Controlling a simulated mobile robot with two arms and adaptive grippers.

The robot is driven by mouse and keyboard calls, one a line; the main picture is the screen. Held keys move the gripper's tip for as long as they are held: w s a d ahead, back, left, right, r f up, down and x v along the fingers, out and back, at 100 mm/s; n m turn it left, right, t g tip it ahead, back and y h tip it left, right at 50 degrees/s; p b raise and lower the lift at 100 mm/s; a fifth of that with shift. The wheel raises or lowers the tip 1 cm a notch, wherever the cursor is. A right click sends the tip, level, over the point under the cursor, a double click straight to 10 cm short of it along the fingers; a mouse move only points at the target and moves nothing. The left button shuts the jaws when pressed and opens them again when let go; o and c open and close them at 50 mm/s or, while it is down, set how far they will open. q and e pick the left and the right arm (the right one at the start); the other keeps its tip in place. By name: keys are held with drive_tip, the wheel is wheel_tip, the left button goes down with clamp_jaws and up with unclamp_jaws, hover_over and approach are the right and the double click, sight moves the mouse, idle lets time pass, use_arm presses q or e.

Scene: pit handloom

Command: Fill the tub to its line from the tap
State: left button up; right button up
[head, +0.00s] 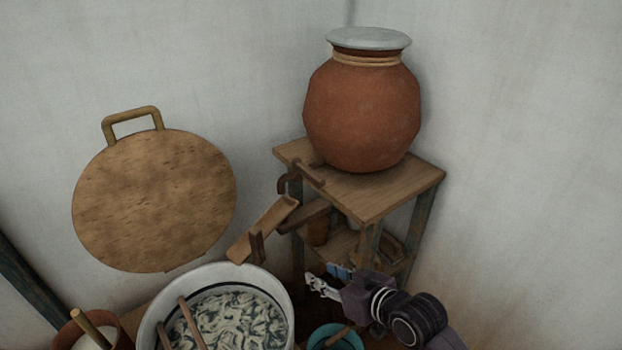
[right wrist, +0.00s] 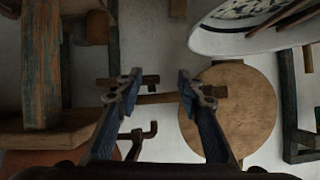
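The white tub (head: 153,322) stands at the bottom of the head view, cut off below. A dark ring shows inside its wall, around pale, mottled contents with two sticks in them; the water level cannot be told. The brown tap (head: 309,174) projects at the large clay pot's foot. A wooden chute (head: 262,228) slopes from below the tap towards the tub. My right gripper (head: 322,286) is right of the tub and below the tap. In the right wrist view my right gripper (right wrist: 157,88) is open, with a wooden bar (right wrist: 160,98) visible beyond its fingers. My left gripper is not seen.
The clay pot (head: 362,115) with a pale lid stands on a wooden stand (head: 395,193) in the corner. A round wooden board (head: 155,200) leans on the wall. A small clay pot (head: 122,340) and a teal bowl (head: 318,332) flank the tub.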

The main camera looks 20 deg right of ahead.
sight(311, 175)
drive_tip(key=w+d+r+t, duration=0.1)
drive_tip(key=w+r+t, duration=0.1)
drive_tip(key=r, duration=0.3)
drive_tip(key=w+d+r+t+y, duration=0.1)
drive_tip(key=w+d+r, duration=0.1)
drive_tip(key=w+r, duration=0.3)
drive_tip(key=w+d+r+m+t, duration=0.1)
drive_tip(key=w+r+t, duration=0.1)
drive_tip(key=r, duration=0.3)
drive_tip(key=shift+w+d+r+t+y, duration=0.1)
drive_tip(key=shift+w+r+t+y, duration=0.1)
drive_tip(key=shift+w, duration=0.25)
drive_tip(key=shift+w+d+r+t+y, duration=0.1)
drive_tip(key=shift+w+y, duration=0.1)
drive_tip(key=shift+w, duration=0.25)
drive_tip(key=b+x, duration=0.2)
drive_tip(key=x, duration=0.3)
drive_tip(key=shift+w+a+f, duration=0.15)
drive_tip(key=shift+w+a, duration=0.05)
drive_tip(key=shift+w, duration=0.1)
drive_tip(key=shift+w+a, duration=0.25)
drive_tip(key=shift+w, duration=0.45)
clamp_jaws()
